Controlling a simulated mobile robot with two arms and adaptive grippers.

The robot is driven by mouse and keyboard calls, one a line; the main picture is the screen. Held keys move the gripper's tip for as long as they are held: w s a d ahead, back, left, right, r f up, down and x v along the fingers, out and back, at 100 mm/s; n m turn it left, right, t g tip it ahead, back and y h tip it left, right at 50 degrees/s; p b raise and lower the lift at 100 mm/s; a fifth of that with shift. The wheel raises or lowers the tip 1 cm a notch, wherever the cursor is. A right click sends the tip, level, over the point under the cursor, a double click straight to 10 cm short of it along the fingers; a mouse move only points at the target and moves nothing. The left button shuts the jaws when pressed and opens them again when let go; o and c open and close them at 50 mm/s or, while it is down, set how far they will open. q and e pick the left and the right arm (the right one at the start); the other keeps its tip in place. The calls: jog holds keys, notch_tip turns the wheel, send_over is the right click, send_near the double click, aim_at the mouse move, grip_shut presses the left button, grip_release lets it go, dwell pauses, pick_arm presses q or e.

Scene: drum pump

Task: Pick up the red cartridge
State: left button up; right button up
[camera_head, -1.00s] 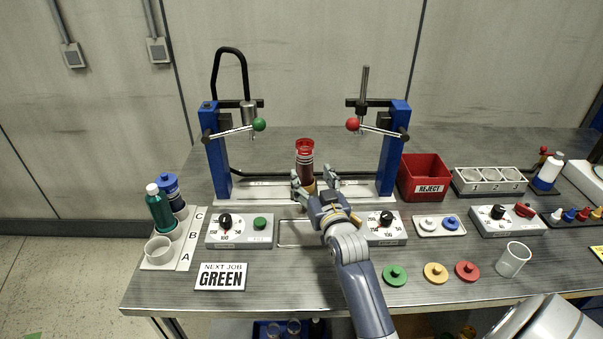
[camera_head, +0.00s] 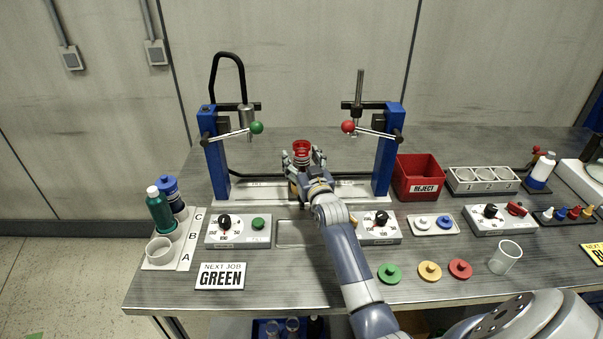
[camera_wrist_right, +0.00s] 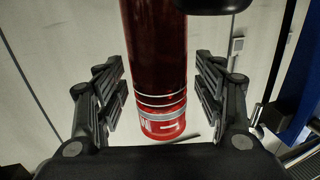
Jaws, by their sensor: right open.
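The red cartridge (camera_head: 301,148) stands upright on the pale base plate of the pump frame, its red top showing above my right gripper. My right gripper (camera_head: 303,162) is open, with its fingers on either side of the cartridge; its palm and fingers hide the cartridge's lower part in the head view. In the right wrist view the cartridge (camera_wrist_right: 156,60) is a dark red cylinder with pale rings and a brighter red end. It lies between the two open fingers (camera_wrist_right: 160,98), with a visible gap on each side. My left gripper is not in view.
The frame's blue posts (camera_head: 216,165) and (camera_head: 388,160) rise on both sides, with a green-knobbed lever (camera_head: 256,127) and red-knobbed lever (camera_head: 348,127) above. A red reject bin (camera_head: 419,182) stands right. Dial boxes flank my arm. Green and blue bottles (camera_head: 160,212) stand left.

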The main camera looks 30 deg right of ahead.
jog(key=shift+r, duration=0.1)
grip_shut()
